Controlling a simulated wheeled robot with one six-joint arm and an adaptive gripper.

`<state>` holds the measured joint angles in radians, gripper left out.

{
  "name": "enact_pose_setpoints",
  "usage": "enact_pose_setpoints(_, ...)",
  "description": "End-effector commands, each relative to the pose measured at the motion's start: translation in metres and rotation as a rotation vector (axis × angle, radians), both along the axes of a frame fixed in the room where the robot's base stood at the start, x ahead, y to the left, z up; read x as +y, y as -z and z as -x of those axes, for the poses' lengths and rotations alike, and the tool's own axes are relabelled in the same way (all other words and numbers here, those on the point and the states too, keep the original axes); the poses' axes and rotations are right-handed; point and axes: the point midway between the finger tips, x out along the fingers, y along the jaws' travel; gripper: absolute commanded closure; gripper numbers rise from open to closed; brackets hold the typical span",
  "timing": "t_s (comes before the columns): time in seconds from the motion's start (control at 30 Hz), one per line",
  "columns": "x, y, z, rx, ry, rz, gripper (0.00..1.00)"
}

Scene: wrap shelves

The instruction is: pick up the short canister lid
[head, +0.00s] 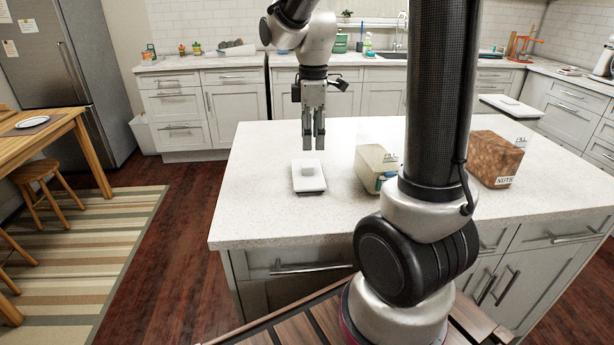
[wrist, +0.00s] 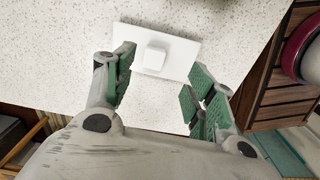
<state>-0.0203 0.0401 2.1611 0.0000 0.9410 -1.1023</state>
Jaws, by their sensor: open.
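The short canister lid (head: 309,185) is a flat white rectangular plate with a square block knob on top. It lies on the pale countertop, near the left front part of the island. My gripper (head: 314,147) points down just above and slightly behind the lid, apart from it, open and empty. In the wrist view the lid (wrist: 180,50) lies beyond the open fingers (wrist: 165,78), with its knob in line with the gap between them. A short canister (head: 374,165) with pale contents stands to the right of the lid, partly hidden by my arm.
A taller canister of brown nuts (head: 497,158), labelled NUTS, stands on the right of the island (head: 265,150). The counter left of the lid is clear. A wooden table (head: 30,145) stands at far left.

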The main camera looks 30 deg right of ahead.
Motion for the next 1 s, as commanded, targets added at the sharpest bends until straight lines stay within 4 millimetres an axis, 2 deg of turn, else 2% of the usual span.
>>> enact_pose_setpoints(0.27, 0.001, 0.026, -0.004, 0.002, -0.055, 0.000, 0.45)
enact_pose_setpoints(0.6, 0.008, 0.073, -0.011, 0.001, -0.053, 0.000, 0.45)
enact_pose_setpoints(0.9, 0.008, 0.079, -0.012, -0.001, -0.052, 0.000, 0.45)
enact_pose_setpoints(1.0, 0.008, 0.079, -0.012, -0.001, -0.052, 0.000, 0.63)
